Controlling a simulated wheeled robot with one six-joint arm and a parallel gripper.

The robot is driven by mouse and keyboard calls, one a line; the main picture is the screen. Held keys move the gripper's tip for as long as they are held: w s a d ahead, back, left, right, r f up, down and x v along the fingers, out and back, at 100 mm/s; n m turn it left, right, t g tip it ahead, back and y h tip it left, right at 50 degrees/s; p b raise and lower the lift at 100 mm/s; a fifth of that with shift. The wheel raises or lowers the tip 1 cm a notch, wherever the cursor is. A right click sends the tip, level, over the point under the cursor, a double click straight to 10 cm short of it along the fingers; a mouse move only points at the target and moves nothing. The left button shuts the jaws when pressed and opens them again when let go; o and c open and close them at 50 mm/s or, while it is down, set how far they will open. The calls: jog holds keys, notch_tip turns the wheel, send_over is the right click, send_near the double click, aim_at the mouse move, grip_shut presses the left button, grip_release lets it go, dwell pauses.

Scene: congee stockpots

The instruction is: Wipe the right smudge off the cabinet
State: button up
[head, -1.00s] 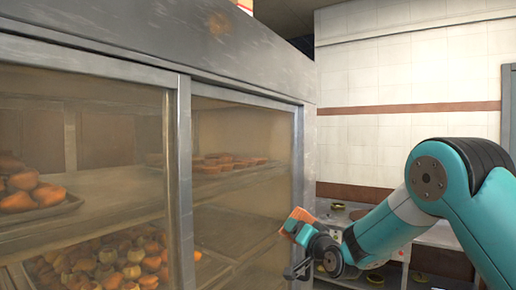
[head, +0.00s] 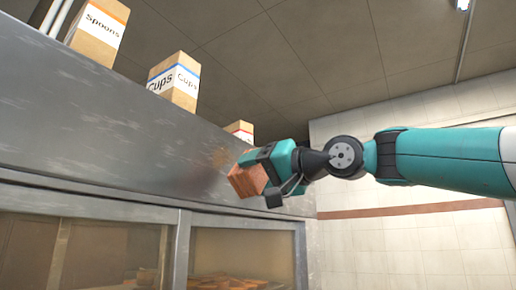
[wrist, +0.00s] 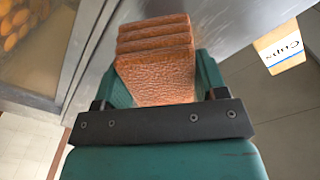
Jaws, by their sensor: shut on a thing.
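The steel cabinet (head: 100,135) fills the left of the head view, with a worn metal panel above its glass doors. A faint brown smudge (head: 222,158) shows on the right part of that panel. My gripper (head: 262,170) is shut on an orange-brown sponge (head: 244,180), just below and right of the smudge. In the wrist view the sponge (wrist: 155,65) sits between both fingers, with a ridged far end toward the metal panel. I cannot tell whether it touches the panel. The smudge is not visible in the wrist view.
Boxes stand on top of the cabinet: one marked Spoons (head: 98,28), one marked Cups (head: 175,80) and a smaller one (head: 240,131). Baked goods (head: 240,283) show behind the glass. A tiled wall (head: 400,245) stands at the right. The space above my arm is clear.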

send_near(211, 160)
jog(key=shift+g, duration=0.3)
jog(key=shift+p+x, duration=1.15)
jog(key=shift+x, duration=0.9)
jog(key=shift+w+a+r+p, duration=0.15)
jog(key=shift+w+a+p, duration=0.4)
jog(key=shift+w+a, duration=0.15)
jog(key=shift+w+d, duration=0.1)
jog(key=shift+w+d+p, duration=2.25)
jog(key=shift+w+d, duration=0.15)
jog(key=shift+w, duration=0.7)
jog(key=shift+s+a+b, duration=0.6)
jog(key=shift+s+a, duration=0.25)
jog(key=shift+s, duration=0.2)
jog(key=shift+s+a+b, duration=0.65)
jog(key=shift+s+a, duration=0.2)
jog(key=shift+s, duration=0.25)
jog(key=shift+s+a+b, duration=0.6)
jog(key=shift+s+a, duration=0.25)
jog(key=shift+s, duration=0.2)
